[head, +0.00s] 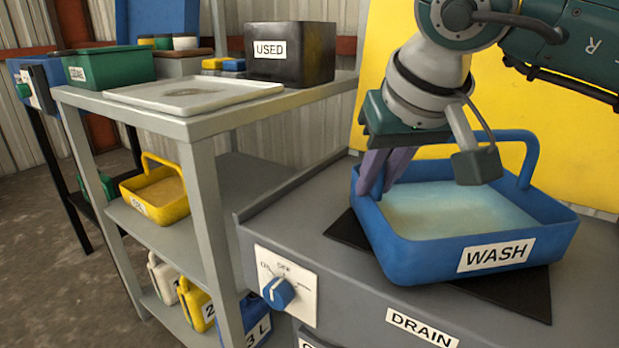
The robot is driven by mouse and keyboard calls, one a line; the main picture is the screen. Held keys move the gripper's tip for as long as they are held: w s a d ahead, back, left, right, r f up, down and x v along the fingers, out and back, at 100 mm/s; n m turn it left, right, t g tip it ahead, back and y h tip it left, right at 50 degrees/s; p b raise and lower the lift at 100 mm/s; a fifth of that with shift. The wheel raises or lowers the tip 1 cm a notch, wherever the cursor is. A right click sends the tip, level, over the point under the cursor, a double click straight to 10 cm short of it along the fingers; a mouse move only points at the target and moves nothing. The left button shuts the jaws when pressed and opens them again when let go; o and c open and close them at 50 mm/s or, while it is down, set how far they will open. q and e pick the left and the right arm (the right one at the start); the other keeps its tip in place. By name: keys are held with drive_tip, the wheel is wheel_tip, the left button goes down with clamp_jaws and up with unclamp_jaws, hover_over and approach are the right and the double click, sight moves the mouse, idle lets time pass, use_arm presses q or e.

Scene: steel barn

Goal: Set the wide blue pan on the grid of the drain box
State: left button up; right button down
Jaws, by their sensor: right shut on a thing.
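The wide blue pan (410,255), labelled WASH, holds a pale liquid and has an arched blue handle. It is over a dark flat panel (515,296), perhaps the grid, on the grey drain box (345,285) labelled DRAIN. The panel's corners show at the pan's left and front right. The pan looks level; I cannot tell whether its underside touches the panel. My right gripper (376,180) reaches down at the pan's left back side with its purple fingers shut on the pan. The exact grip point is partly hidden. My left gripper is out of view.
A grey shelf unit (205,125) stands close on the left with a white tray (190,93), a black USED bin (290,52) and a yellow basket (155,195). A yellow panel (385,70) stands behind the box.

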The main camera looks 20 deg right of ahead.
drive_tip(key=shift+w+f, duration=0.1)
drive_tip(key=c, duration=1.2)
unclamp_jaws()
drive_tip(key=shift+f, duration=0.15)
drive_tip(key=o, duration=0.4)
drive_tip(key=shift+r, duration=0.4)
drive_tip(key=p+v, duration=0.3)
drive_tip(key=v, duration=0.8)
drive_tip(key=shift+s+d+r, duration=0.1)
drive_tip(key=shift+s+r, duration=0.15)
drive_tip(key=shift+s, duration=0.05)
